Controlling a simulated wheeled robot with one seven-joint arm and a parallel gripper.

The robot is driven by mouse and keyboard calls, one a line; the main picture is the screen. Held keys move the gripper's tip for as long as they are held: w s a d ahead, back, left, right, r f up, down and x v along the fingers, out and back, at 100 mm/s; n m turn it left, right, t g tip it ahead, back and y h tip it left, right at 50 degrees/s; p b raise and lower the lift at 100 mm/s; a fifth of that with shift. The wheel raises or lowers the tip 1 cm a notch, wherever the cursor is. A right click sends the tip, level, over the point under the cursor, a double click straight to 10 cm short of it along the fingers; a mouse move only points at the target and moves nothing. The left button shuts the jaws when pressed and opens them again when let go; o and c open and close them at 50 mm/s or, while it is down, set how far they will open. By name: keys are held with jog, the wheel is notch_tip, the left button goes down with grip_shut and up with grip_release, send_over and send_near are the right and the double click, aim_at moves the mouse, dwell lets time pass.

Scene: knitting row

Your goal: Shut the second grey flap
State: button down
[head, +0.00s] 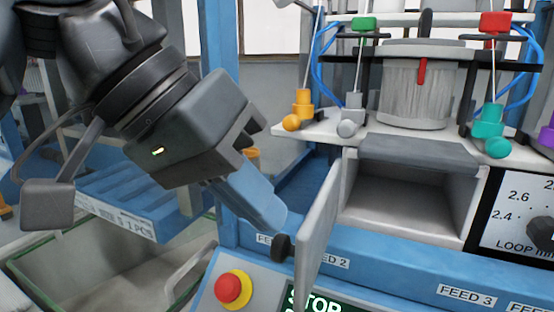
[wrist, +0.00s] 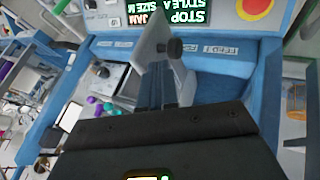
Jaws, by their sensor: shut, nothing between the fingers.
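A grey flap (head: 318,218) with a black knob (head: 281,248) stands swung open at the left side of a grey box (head: 405,205) in the head view. The box's front is open and its inside looks empty. A "FEED 2" label (head: 332,262) is partly hidden by the flap. My gripper (head: 270,214) is shut and empty, just left of the flap and above the knob. In the wrist view, the flap (wrist: 148,48) and knob (wrist: 175,47) show upside down beyond my gripper (wrist: 163,82). I cannot tell whether the fingers touch the flap.
A red stop button (head: 234,289) and a lit sign (head: 322,300) are below the flap. A dial panel (head: 522,218) is at right. A bin (head: 100,262) is at lower left.

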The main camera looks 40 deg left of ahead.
jog(key=shift+x, duration=1.2)
jog(key=shift+d, duration=0.2)
